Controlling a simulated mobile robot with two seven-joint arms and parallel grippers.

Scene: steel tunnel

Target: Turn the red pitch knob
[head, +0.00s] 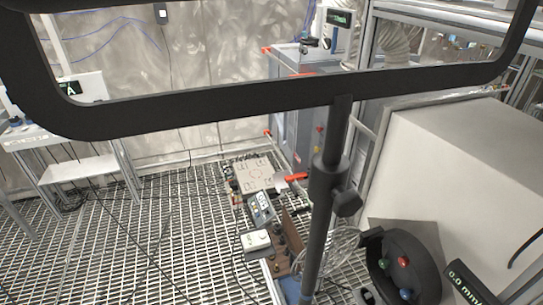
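A small red knob (404,261) sits on a dark round housing (425,270) at the lower right in the head view. A green knob (382,264) is to its left and a blue knob (405,294) is below it. No label naming the red knob as pitch can be read. A small display (466,286) beside the housing shows green digits that look like 0.0 mm. Neither of my grippers shows in the head view, so nothing is seen touching the knob.
A black frame (200,107) on a dark pole (325,195) crosses the foreground, left of the knobs. A large pale box (450,165) stands behind the housing. Boxes and cables lie on the grated floor (130,240), which is mostly open at left.

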